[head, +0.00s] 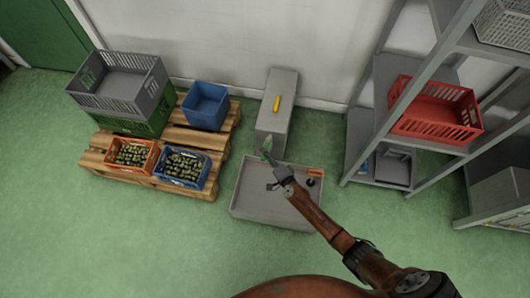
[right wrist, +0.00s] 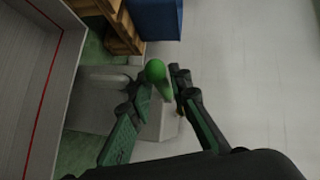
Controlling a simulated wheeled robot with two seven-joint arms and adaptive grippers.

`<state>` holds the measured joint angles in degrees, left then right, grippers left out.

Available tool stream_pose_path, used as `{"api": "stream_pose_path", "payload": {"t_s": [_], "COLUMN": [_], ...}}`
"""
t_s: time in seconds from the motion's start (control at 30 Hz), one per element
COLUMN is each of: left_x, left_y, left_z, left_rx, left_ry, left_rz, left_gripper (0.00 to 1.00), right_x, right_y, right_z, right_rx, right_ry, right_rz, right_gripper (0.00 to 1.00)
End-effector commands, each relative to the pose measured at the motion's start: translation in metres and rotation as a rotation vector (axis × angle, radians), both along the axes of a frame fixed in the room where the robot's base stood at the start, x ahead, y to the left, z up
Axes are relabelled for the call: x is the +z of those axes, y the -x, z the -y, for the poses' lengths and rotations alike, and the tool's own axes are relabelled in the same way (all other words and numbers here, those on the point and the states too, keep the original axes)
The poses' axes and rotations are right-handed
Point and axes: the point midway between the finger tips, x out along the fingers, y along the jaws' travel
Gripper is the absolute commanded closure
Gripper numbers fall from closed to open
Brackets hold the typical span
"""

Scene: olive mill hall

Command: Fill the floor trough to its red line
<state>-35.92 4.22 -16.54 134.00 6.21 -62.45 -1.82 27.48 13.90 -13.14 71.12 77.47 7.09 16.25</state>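The floor trough (head: 240,206) is a low, open grey box on the green floor. Its red line (right wrist: 42,100) runs along an inner wall at the left of the right wrist view. I see no clear liquid surface in it. My right gripper (head: 268,155) is over the trough's back edge. In the right wrist view its fingers (right wrist: 162,88) close in on both sides of a small green rounded object (right wrist: 155,71), which seems held between the tips. The green object also shows in the head view (head: 265,144). My left gripper is not in view.
A tall grey block (head: 277,115) with a yellow item (head: 276,103) stands behind the trough. Pallets (head: 222,140) at left carry crates, two with olives (head: 131,154). A shelf rack (head: 362,140) with a red crate (head: 436,110) stands right. The front-left floor is clear.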

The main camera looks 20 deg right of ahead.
Motion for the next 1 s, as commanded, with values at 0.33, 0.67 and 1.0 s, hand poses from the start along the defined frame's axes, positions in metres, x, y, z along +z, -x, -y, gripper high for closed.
{"api": "stream_pose_path", "payload": {"t_s": [0.33, 0.67, 1.0], "left_x": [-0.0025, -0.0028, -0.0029], "left_y": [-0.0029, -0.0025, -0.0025], "left_z": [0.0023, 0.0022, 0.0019], "left_rx": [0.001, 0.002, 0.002], "left_ry": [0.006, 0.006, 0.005], "left_rz": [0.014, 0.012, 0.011], "left_gripper": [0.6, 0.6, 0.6], "right_x": [-0.0005, -0.0009, -0.0014], "right_y": [-0.0047, -0.0043, -0.0039], "right_z": [-0.0014, -0.001, -0.0005], "right_rx": [0.001, 0.001, 0.0], "right_ry": [0.001, 0.001, 0.001], "right_rz": [0.0, -0.001, -0.001], "right_gripper": [0.82, 1.0, 1.0]}}
